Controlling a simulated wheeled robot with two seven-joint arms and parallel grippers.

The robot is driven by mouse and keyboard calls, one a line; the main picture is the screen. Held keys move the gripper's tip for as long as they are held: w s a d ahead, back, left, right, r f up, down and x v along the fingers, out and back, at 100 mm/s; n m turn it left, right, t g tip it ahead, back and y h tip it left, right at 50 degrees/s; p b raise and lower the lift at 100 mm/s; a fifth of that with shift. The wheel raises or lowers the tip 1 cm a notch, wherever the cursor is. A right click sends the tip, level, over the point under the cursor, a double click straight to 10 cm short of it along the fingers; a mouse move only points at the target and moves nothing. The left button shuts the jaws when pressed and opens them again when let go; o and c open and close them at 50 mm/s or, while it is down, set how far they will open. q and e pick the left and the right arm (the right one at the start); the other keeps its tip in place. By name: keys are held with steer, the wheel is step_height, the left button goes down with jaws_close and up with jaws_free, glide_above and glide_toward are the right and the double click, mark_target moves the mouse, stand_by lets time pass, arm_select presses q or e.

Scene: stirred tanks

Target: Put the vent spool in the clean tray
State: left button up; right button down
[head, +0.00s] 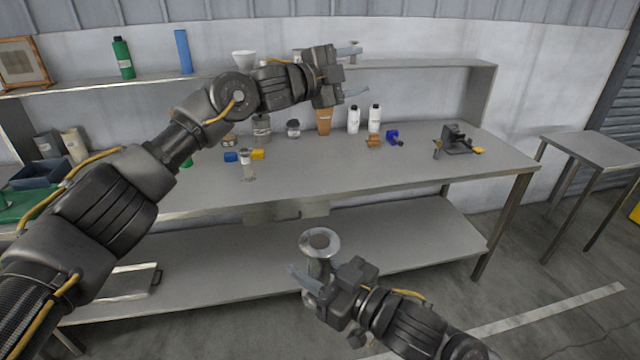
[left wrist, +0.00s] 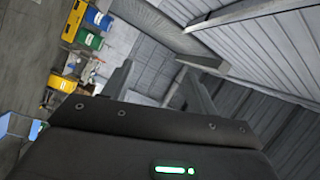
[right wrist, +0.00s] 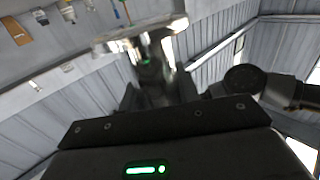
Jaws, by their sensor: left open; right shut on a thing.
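A grey metal spool with a round flange (head: 320,241), which looks like the vent spool, is in my right gripper (head: 316,284). The gripper is shut on the spool's body, in front of the bench's lower shelf, and the flange faces up. The spool also shows between the fingers in the right wrist view (right wrist: 155,60). My left gripper (head: 353,72) is open and empty, raised near the upper shelf. A green tray (head: 14,206) lies at the bench's left end, partly hidden by my left arm. I cannot tell whether it is the clean tray.
A dark blue bin (head: 42,173) stands at the left. White bottles (head: 354,120), small coloured parts and a dark fixture (head: 456,140) stand along the bench. A clear jar (head: 248,166) is near its front. The bench's front middle (head: 370,175) is clear. A side table (head: 600,150) is at right.

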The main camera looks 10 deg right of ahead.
arm_select(q)
steer(key=s+d+r+m+g+y, duration=0.1)
steer(key=s+d+r+m+g, duration=0.2)
steer(key=s, duration=0.4)
steer(key=s+d+r+m+g+y, duration=0.1)
steer(key=s+d+r+m+g, duration=0.15)
steer(key=s+m, duration=0.35)
arm_select(e)
steer(key=shift+s, duration=0.1)
steer(key=shift+s+r, duration=0.1)
steer(key=shift+w, duration=0.3)
arm_select(q)
steer(key=n+g+y, duration=0.1)
steer(key=g+y, duration=0.1)
steer(key=y, duration=1.3)
glide_toward(320, 243)
arm_select(e)
steer(key=shift+s, duration=0.25)
arm_select(q)
step_height(320, 243, down, 12)
steer(key=shift+r, duration=0.15)
arm_select(e)
steer(key=shift+w, duration=0.1)
arm_select(q)
steer(key=shift+s, duration=0.1)
